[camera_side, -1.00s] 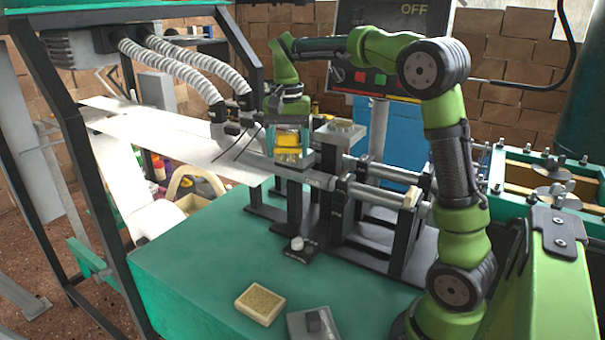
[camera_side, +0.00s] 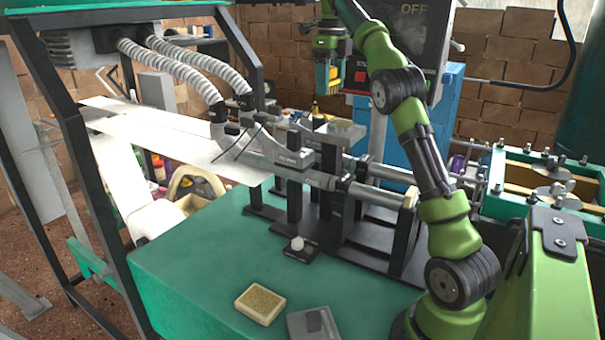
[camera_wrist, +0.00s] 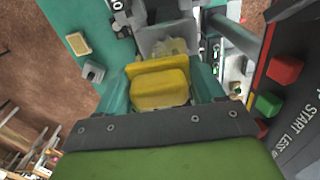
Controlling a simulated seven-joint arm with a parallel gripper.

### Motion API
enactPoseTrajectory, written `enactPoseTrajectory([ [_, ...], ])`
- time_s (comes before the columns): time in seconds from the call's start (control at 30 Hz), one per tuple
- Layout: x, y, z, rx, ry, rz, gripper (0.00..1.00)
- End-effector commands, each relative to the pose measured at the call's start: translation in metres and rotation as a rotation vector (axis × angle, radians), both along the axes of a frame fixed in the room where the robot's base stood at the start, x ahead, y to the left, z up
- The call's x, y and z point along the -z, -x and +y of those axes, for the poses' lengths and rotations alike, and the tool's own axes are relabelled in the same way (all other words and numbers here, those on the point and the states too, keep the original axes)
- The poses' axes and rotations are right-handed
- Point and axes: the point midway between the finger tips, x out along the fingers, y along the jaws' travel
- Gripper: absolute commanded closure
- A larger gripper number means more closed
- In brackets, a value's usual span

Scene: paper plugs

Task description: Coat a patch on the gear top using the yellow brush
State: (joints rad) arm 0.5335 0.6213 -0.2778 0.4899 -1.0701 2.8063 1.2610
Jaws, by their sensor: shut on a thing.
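My gripper (camera_side: 328,82) is raised above the machine, near the control panel, in the side view. It is shut on the yellow brush (camera_wrist: 160,88), whose yellow body fills the middle of the wrist view between the teal fingers. A sliver of the brush's yellow also shows in the side view (camera_side: 334,73). Pale bristles seem to show past its far edge in the wrist view. I cannot pick out the gear with certainty in either view.
A grey stand with a tan pad (camera_side: 342,126) rises beside the machine's rods. The control panel (camera_wrist: 292,95) with red and green buttons is close on the right. The table's front left is clear.

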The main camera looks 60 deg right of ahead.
Motion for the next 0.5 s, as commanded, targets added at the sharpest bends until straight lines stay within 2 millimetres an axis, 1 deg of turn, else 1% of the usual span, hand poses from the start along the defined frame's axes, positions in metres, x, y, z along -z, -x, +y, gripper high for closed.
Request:
enactPoseTrajectory([
  [0.17, 0.01, 0.001, 0.001, -0.006, -0.003, 0.005, 0.69],
  [0.5, 0.044, -0.001, 0.001, 0.0, -0.004, -0.007, 0.69],
])
